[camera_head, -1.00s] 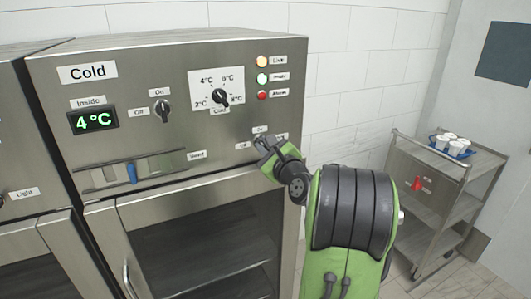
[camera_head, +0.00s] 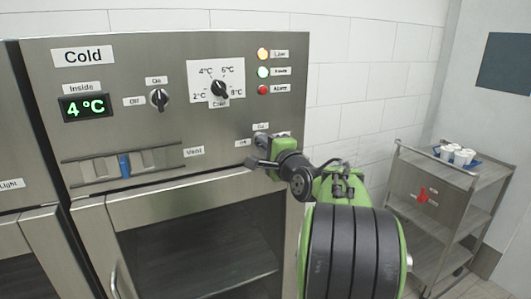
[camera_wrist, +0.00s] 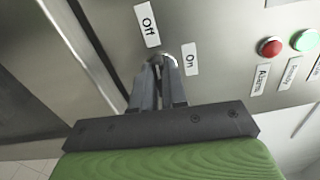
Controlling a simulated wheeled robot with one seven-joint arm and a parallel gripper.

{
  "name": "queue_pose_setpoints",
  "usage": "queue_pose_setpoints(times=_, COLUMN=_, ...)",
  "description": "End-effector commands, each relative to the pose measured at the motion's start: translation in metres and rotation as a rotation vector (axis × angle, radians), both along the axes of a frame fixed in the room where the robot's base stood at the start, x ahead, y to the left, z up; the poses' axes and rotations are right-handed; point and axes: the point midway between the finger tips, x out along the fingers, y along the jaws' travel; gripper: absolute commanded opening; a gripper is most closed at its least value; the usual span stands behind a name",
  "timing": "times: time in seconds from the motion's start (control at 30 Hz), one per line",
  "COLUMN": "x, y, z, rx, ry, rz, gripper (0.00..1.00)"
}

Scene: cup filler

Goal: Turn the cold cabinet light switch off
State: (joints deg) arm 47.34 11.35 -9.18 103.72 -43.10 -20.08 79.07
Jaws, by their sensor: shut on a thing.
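The cold cabinet (camera_head: 150,130) has a stainless front panel. Its light switch is a small round knob with a metallic base (camera_wrist: 161,56), low at the panel's right, between an "Off" label (camera_wrist: 147,25) and an "On" label (camera_wrist: 190,59). In the head view my gripper (camera_head: 255,152) is against the panel there and hides the knob, with the On label (camera_head: 261,127) above and the Off label (camera_head: 242,143) to the left. In the wrist view my fingers (camera_wrist: 160,72) are closed together on the knob. Its handle's exact direction is hidden between them.
Above are the temperature dial (camera_head: 219,89), a power knob (camera_head: 159,98) and the lamps (camera_head: 263,72). A vent slider (camera_head: 124,166) is at the left, the glass door (camera_head: 200,240) below. A cart (camera_head: 435,190) with cups (camera_head: 455,154) stands at the right.

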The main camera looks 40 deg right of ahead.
Motion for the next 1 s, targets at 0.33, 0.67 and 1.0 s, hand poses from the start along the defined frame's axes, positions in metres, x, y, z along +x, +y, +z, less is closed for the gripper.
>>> queue_pose_setpoints(times=0.33, x=0.0002, y=-0.0001, z=-0.0023, rx=-0.082, ry=0.029, rz=0.000, gripper=0.00)
queue_pose_setpoints(times=0.67, x=0.0002, y=-0.0002, z=-0.0021, rx=-0.088, ry=0.032, rz=0.000, gripper=0.00)
queue_pose_setpoints(times=1.0, x=0.0002, y=-0.0001, z=-0.0015, rx=-0.088, ry=0.030, rz=0.000, gripper=0.38)
